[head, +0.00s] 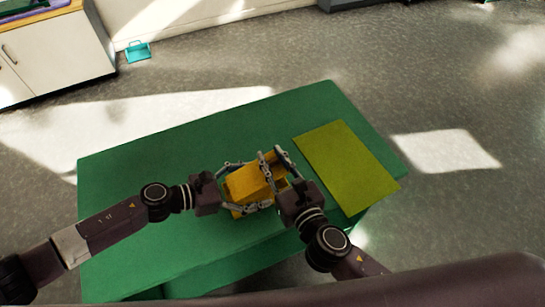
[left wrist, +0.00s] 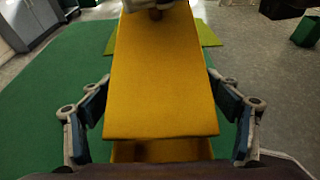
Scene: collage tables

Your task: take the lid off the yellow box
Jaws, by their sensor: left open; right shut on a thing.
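The yellow box (head: 236,212) stands on the green table, partly hidden by its lid and my grippers. A strip of the box (left wrist: 160,151) shows below the lid in the left wrist view. The yellow lid (head: 247,183) is above the box; it fills the middle of the left wrist view (left wrist: 160,80). My right gripper (head: 276,164) is shut on the lid at its far end. My left gripper (head: 247,186) is open, its fingers on either side of the box and lid; in the left wrist view its pads (left wrist: 162,112) stand apart from the lid.
The green table (head: 130,180) has free room left of the box. A flat yellow-green mat (head: 346,167) lies to the right. A white cabinet (head: 50,55) and a small teal bin (head: 138,52) stand on the floor beyond.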

